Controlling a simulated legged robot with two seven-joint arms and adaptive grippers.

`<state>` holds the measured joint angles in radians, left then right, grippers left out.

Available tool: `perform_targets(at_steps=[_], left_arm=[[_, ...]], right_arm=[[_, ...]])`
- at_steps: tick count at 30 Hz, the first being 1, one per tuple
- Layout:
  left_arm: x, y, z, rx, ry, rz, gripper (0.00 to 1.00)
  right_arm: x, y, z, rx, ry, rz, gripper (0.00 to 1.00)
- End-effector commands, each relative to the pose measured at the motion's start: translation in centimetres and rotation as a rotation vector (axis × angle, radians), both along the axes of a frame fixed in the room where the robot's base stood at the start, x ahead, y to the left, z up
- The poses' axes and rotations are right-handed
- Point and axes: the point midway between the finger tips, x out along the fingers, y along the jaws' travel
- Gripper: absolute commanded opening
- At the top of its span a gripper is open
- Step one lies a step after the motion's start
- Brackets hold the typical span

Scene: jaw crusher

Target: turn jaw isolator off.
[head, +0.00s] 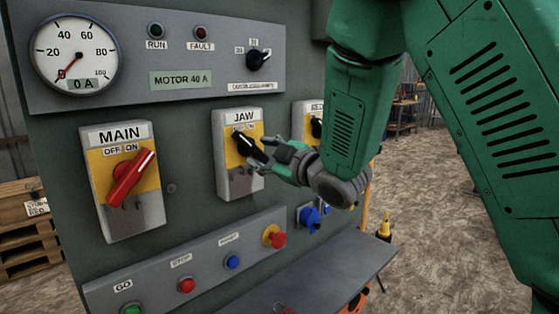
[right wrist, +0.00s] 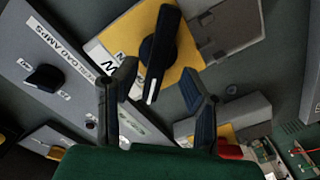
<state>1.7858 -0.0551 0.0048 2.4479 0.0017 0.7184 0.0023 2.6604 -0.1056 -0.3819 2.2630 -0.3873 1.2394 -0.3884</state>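The jaw isolator (head: 231,180) is a grey box with a yellow plate on the panel, marked JAW. Its black handle (head: 247,144) slants down to the right in the head view; the OFF/ON marking is partly covered. My right gripper (head: 268,159) is right at the handle's lower right end. In the right wrist view the black handle (right wrist: 161,45) lies ahead of my right gripper (right wrist: 158,70), between the lines of its two spread fingers. The fingers look apart from the handle, though contact is hard to judge. My left gripper is not in view.
The main isolator (head: 122,180) with a red handle is to the left. Another isolator (head: 313,122) is close on the right, partly behind my arm. Below run a button strip (head: 205,268) and a grey shelf (head: 330,262). An ammeter (head: 75,57) reads about zero.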

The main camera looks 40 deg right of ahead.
Motion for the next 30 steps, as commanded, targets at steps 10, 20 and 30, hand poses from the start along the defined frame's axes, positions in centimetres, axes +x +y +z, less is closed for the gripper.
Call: perform_targets(at_steps=[10, 20, 30], left_arm=[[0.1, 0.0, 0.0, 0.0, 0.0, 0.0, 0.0], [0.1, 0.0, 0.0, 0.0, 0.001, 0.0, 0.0], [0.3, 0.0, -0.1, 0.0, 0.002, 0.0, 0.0]], right_arm=[[-6.7, -0.6, -0.1, 0.002, 0.003, -0.003, 0.38], [-8.3, -0.7, -0.2, 0.001, 0.004, -0.001, 0.38], [-8.2, -0.7, -0.2, 0.001, 0.004, -0.001, 0.38]])
